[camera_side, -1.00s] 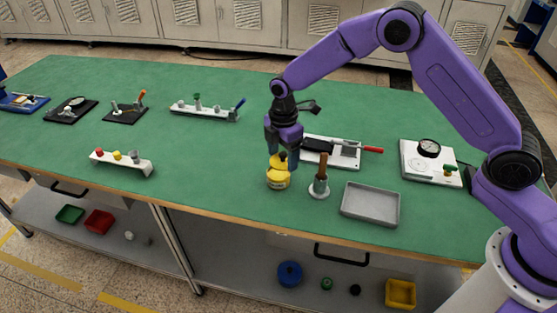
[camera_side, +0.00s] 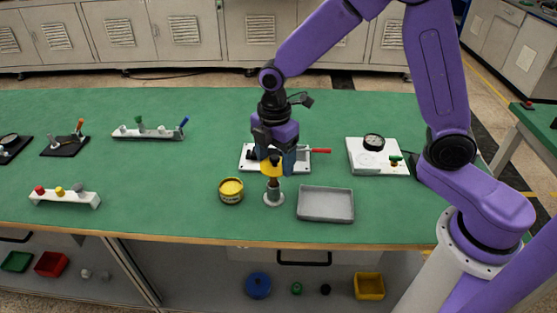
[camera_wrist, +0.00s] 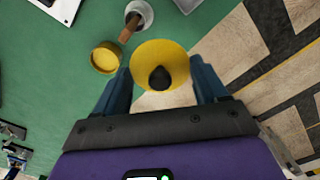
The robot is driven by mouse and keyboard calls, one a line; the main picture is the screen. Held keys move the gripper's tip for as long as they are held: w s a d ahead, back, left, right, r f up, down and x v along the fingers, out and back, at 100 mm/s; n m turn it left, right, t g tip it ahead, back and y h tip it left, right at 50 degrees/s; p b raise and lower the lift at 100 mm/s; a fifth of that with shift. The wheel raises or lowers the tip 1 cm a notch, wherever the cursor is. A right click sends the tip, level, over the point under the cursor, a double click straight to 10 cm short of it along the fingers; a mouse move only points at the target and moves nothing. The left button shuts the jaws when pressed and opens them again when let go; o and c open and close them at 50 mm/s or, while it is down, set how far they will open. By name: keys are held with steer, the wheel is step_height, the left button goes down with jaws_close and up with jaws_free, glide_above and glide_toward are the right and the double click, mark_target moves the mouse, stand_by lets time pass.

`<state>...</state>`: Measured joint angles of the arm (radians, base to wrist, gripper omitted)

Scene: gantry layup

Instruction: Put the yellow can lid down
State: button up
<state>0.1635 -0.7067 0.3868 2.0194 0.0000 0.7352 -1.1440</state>
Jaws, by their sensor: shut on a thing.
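The yellow can lid (camera_side: 271,168) with a black knob is held in my gripper (camera_side: 273,160), clear of the bench. The lid also shows in the wrist view (camera_wrist: 160,60), between my two blue fingers (camera_wrist: 162,92). The yellow can (camera_side: 231,192) stands uncovered on the green bench, to the lower left of the gripper in the side view. The can also shows in the wrist view (camera_wrist: 105,58), to the left of the lid. In the side view the lid overlaps the top of the upright wooden-handled tool; their height gap is unclear.
The wooden-handled tool stands in a white holder (camera_side: 273,199) just right of the can. A grey empty tray (camera_side: 325,205) lies right of it. A white plate with a red-handled clamp (camera_side: 308,150) is behind. Green bench top left of the can is free.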

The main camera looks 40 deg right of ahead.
steer(key=s+d+f+m, duration=0.1)
steer(key=s+d+m, duration=0.1)
steer(key=d+m, duration=0.5)
steer(key=s+d+f+m, duration=0.1)
steer(key=d+f+m, duration=0.1)
steer(key=d+m, duration=0.6)
steer(key=m, duration=0.4)
steer(key=shift+s, duration=0.4)
steer(key=w+a+r+n, duration=0.1)
steer(key=a+n, duration=0.3)
steer(key=n, duration=0.2)
steer(key=w+a+r+n, duration=0.1)
steer(key=a+n, duration=0.4)
steer(key=w+a+n, duration=0.1)
steer(key=a+n, duration=0.4)
steer(key=n, duration=0.1)
steer(key=shift+w+r+n, duration=0.3)
steer(key=shift+w+r, duration=0.05)
steer(key=shift+r, duration=0.05)
steer(key=shift+a+r+n, duration=0.15)
steer(key=shift+a+n, duration=0.45)
steer(key=shift+n, duration=0.2)
